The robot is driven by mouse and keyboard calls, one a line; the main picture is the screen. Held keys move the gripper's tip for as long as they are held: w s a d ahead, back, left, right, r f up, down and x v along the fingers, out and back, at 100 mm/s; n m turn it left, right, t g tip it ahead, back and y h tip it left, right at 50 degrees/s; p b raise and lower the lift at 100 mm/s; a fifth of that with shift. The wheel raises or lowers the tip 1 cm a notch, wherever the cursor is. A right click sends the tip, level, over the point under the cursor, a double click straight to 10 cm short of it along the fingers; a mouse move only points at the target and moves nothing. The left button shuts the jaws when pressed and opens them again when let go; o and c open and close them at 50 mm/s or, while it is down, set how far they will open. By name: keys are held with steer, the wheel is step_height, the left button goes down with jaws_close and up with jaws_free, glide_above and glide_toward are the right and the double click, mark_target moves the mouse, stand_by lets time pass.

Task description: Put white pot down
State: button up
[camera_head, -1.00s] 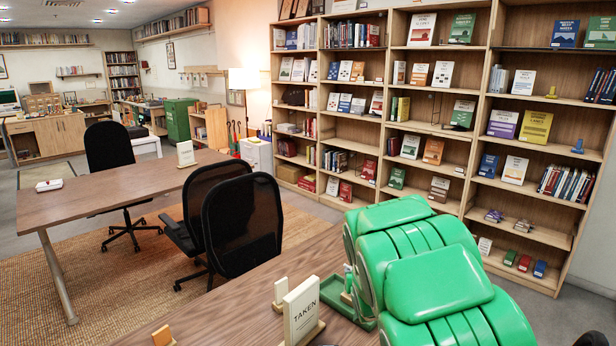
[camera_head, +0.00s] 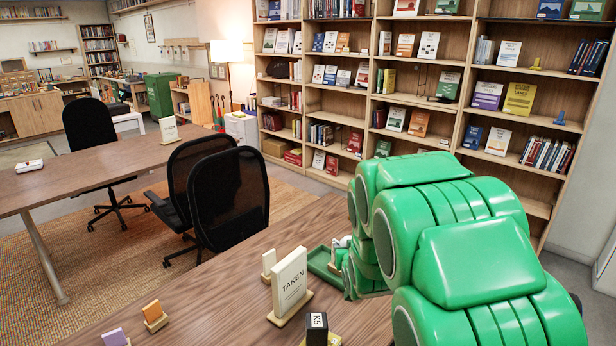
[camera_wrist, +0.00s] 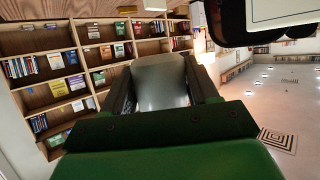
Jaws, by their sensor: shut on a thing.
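In the wrist view, my gripper (camera_wrist: 163,72) is shut on a smooth, pale grey-white object, which appears to be the white pot (camera_wrist: 160,88). It fills the space between the two dark fingers, and its lower part is hidden by my green wrist housing. In the head view, my green arm reaches over the near wooden table (camera_head: 215,290) and hides most of the gripper and the pot. A green tray (camera_head: 318,262) lies on this table, partly behind my arm.
A "TAKEN" sign (camera_head: 290,284), a black block marked K5 (camera_head: 317,328), an orange block (camera_head: 153,311) and a purple block (camera_head: 114,338) stand on the near table.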

mark_target(362, 319)
steer(key=shift+w+d+n+y, duration=1.5)
steer(key=shift+w+d+y, duration=0.25)
steer(key=shift+d, duration=0.8)
step_height(362, 319, down, 6)
steer(key=s+n+g+y, duration=0.1)
steer(key=s+n+y, duration=0.1)
steer(key=n+y, duration=0.1)
steer(key=shift+s+d+g, duration=0.25)
steer(key=shift+d+g, duration=0.05)
steer(key=shift+g, duration=0.1)
steer(key=s+f+n+y, duration=0.1)
steer(key=s+f+g, duration=0.1)
steer(key=s+f, duration=0.1)
steer(key=s+f+n+y, duration=0.1)
steer(key=s+f, duration=0.1)
steer(key=shift+s+a+f+n+g+y, duration=0.2)
steer(key=shift+s+n+g+y, duration=0.1)
steer(key=shift+g+y, duration=0.1)
steer(key=shift+w+f, duration=0.1)
steer(key=shift+f, duration=4.65)
steer(key=shift+f, duration=0.25)
steer(key=o, duration=1.1)
